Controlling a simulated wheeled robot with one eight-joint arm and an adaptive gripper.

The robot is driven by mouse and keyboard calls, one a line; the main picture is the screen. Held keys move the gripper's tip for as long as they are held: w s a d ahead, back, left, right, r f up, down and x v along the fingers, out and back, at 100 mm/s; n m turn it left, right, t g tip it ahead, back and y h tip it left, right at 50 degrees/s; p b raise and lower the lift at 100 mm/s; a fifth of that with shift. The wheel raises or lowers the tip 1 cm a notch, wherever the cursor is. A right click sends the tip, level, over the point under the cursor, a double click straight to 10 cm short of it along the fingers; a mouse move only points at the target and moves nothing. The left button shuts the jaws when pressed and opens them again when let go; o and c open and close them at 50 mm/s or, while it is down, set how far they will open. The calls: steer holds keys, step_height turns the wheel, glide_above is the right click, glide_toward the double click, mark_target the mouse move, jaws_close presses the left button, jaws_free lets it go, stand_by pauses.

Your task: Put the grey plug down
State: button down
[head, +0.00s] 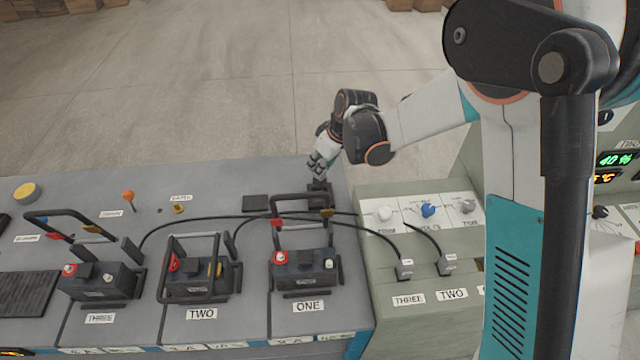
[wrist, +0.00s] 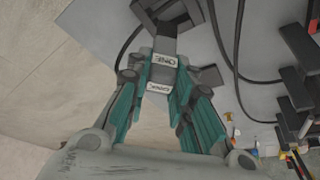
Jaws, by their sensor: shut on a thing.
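The grey plug (wrist: 166,46) carries a white label reading ONE in the wrist view. My gripper (wrist: 160,80) is shut on it, with teal fingers on either side. In the head view my gripper (head: 318,172) points down at the back edge of the grey bench, behind battery ONE (head: 303,265). A dark holder (head: 319,196) is right under it there. The plug is mostly hidden by my fingers in the head view. I cannot tell whether it touches the holder.
Batteries TWO (head: 200,281) and THREE (head: 97,281) stand to the left, with raised handles. Black cables arch over the bench. Two grey plugs sit on the green panel at THREE (head: 404,268) and TWO (head: 446,265). A flat dark pad (head: 255,203) lies left of the holder.

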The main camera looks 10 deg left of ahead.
mark_target(320, 181)
steer(key=shift+f+b, duration=0.75)
steer(key=shift+f, duration=2.75)
steer(key=shift+f, duration=0.2)
steer(key=c, duration=1.4)
jaws_free()
steer(key=shift+r, duration=0.1)
steer(key=p+v, duration=0.3)
steer(key=v, duration=0.9)
steer(key=shift+s+r, duration=0.1)
steer(key=shift+d, duration=0.1)
